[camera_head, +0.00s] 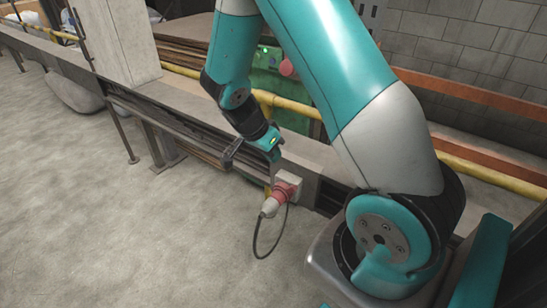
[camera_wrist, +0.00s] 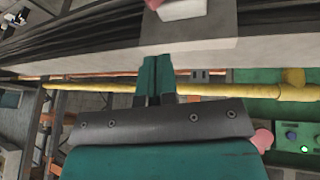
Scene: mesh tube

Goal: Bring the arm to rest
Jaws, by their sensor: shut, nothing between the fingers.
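My arm (camera_head: 345,90) is teal and grey-white and bends down over the concrete ledge from the right in the head view. Its wrist (camera_head: 265,140) hangs near the ledge, above a red and white plug in a socket (camera_head: 284,190). In the wrist view, my gripper (camera_wrist: 154,77) has its two teal fingers together with nothing between them. The fingertips overlap the pale concrete edge in that picture. How far they are from the ledge cannot be told. In the head view the fingers are hard to make out.
A black cable (camera_head: 270,245) loops from the plug over the grey floor (camera_head: 120,230). A yellow pipe (camera_head: 480,178) and orange beams run behind the ledge. A green panel (camera_wrist: 300,140) with buttons shows in the wrist view. A concrete pillar (camera_head: 120,40) stands at the left. The left floor is mostly clear.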

